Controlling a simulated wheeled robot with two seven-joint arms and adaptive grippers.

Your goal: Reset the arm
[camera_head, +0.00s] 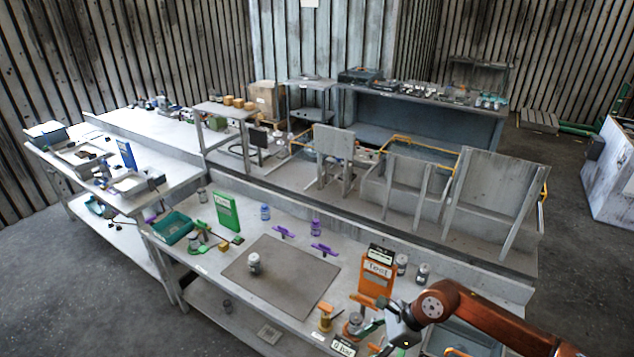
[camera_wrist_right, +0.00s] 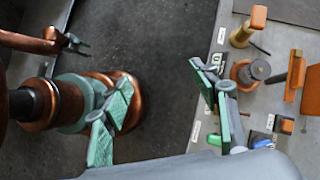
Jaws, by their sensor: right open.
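My right arm enters the head view from the lower right. Its gripper (camera_head: 377,338) is over the front right part of the near workbench (camera_head: 215,262), beside an orange stand with a dark-topped label. In the right wrist view, my right gripper (camera_wrist_right: 165,103) has its green-padded fingers spread wide apart, with nothing between them. One finger is over dark floor and the other near the bench edge. My left gripper is not in the head view. In the wrist view, a copper-coloured link of mine with a small dark jaw-like end (camera_wrist_right: 75,42) shows at the upper left; its jaw state is unclear.
The orange stand (camera_head: 377,273) and a yellow-based post (camera_head: 325,319) stand close to my right gripper. The floor at left is clear.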

